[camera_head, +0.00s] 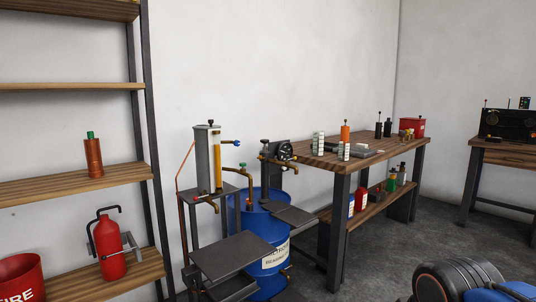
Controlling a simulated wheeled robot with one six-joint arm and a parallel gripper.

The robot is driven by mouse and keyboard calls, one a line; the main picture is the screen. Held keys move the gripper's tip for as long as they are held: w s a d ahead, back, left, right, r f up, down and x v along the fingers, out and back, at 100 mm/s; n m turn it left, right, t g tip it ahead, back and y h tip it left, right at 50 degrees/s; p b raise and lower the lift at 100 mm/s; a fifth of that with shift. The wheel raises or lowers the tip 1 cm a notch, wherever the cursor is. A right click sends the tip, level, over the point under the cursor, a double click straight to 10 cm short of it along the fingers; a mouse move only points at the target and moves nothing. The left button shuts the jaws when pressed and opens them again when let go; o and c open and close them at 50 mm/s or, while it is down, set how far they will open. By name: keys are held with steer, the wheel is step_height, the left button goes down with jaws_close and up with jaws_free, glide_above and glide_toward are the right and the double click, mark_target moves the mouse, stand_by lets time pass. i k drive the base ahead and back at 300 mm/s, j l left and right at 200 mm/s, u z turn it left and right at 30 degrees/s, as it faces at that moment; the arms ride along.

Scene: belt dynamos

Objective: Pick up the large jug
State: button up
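I cannot tell for sure which object is the large jug. A red bottle-shaped vessel (109,246) with a black curved tube stands upright on the low left shelf, in a grey bracket. Several small bottles stand on the bench's lower shelf, among them a green one (391,184) and a red one (361,199); they are too small to make out well. My gripper is not in view, so nothing shows of what it holds.
A blue drum (268,238) with pipes and dark plates stands in the middle, before the wooden workbench (405,147). A shelf rack (75,186) is at left, with a red bucket (22,279). Grey floor (425,235) is clear at right.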

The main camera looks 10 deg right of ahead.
mark_target(317, 138)
steer(key=i+l, duration=0.15)
steer(key=i, duration=0.4)
steer(key=i+l, duration=0.1)
steer(key=i, duration=0.4)
